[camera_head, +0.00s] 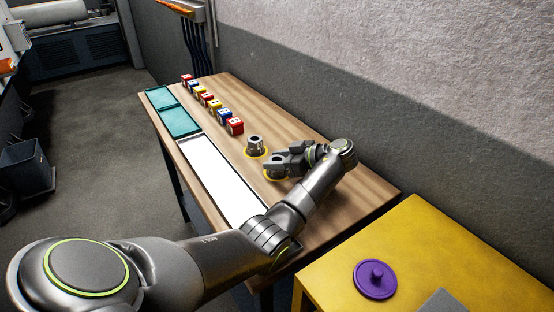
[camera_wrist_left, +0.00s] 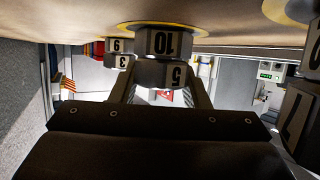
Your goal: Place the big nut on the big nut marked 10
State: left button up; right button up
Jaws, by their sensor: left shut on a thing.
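In the wrist view, which shows the table upside down at the top, the nut marked 10 (camera_wrist_left: 168,40) stands inside a yellow ring on the table. A dark grey nut marked 5 (camera_wrist_left: 164,73) is between my left gripper's fingers (camera_wrist_left: 163,80), which are shut on it. It lies right over the nut marked 10, roughly in line; I cannot tell whether they touch. In the head view my left gripper (camera_head: 279,162) is over the nearer yellow ring (camera_head: 273,178), and its fingers partly hide the nuts. My right gripper is not in view.
Nuts marked 9 (camera_wrist_left: 117,45) and 3 (camera_wrist_left: 122,62) are stacked behind; a stack (camera_head: 255,146) shows in the head view. A nut marked 7 (camera_wrist_left: 297,118) is close at the wrist view's right. Colored blocks (camera_head: 235,127), a white tray (camera_head: 222,180) and teal trays (camera_head: 180,122) are on the table.

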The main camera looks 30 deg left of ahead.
pick_arm(q)
jog(key=o, duration=1.1)
jog(key=shift+r, duration=0.15)
jog(key=v, duration=0.7)
jog(key=shift+w+d, duration=0.1)
jog(key=p+v, duration=0.1)
jog(key=v, duration=0.2)
jog(key=shift+r, duration=0.25)
jog(key=shift+d+r+p, duration=0.15)
jog(key=shift+d+p, duration=0.5)
jog(key=shift+p, duration=0.1)
jog(key=shift+d, duration=0.1)
jog(key=shift+w, duration=0.1)
